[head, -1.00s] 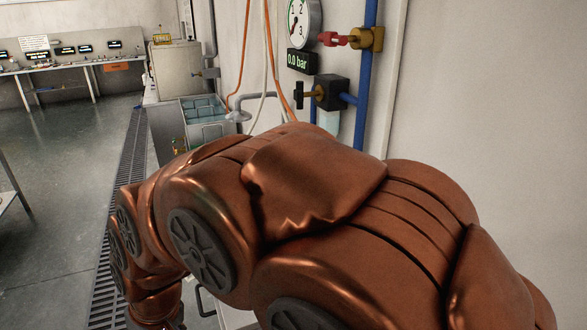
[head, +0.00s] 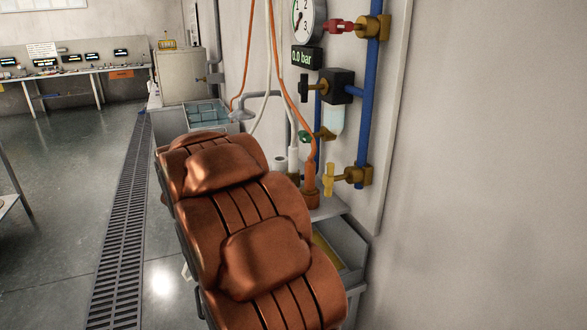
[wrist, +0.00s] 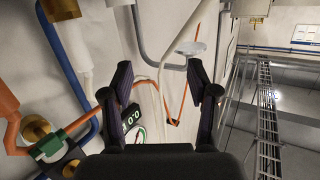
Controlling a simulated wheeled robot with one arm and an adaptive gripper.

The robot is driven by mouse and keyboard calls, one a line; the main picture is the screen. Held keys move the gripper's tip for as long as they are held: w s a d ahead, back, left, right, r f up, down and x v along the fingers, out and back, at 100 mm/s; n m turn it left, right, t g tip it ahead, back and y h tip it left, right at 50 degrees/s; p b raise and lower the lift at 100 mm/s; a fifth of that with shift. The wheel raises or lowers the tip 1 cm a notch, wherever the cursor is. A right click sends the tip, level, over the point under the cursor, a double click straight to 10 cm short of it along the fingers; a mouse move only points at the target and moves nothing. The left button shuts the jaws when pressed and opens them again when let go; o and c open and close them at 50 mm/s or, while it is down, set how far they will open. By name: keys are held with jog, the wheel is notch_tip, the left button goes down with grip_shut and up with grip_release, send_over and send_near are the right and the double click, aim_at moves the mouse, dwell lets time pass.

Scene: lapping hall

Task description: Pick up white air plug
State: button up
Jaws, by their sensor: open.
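The white air plug (head: 293,158) hangs at the end of a white hose in the head view, beside the orange plug (head: 310,188). Its lower end meets a brass fitting, partly hidden by my arm. In the wrist view, what looks like the white plug (wrist: 76,55) is at upper left, against a brass piece. My gripper (wrist: 160,82) is open, with nothing between its fingers. The plug lies left of the fingers, apart from them. My gripper is hidden behind my arm in the head view.
A pressure gauge (head: 308,18), a 0.0 bar display (head: 307,58), blue pipes (head: 366,100) and a yellow valve handle (head: 330,180) crowd the wall. Hoses cross behind the fingers in the wrist view. A basin (head: 207,112) stands farther back.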

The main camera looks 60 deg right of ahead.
aim_at(291, 155)
jog(key=s+d+m+g+h, duration=0.3)
jog(key=s+d+g, duration=0.3)
jog(key=s+d, duration=0.25)
jog(key=shift+w+d+p, duration=0.2)
jog(key=shift+d+p, duration=0.1)
jog(key=shift+d, duration=1.45)
jog(key=shift+w+d+p, duration=0.15)
jog(key=shift+d+p, duration=0.15)
jog(key=shift+d, duration=1.4)
grip_shut()
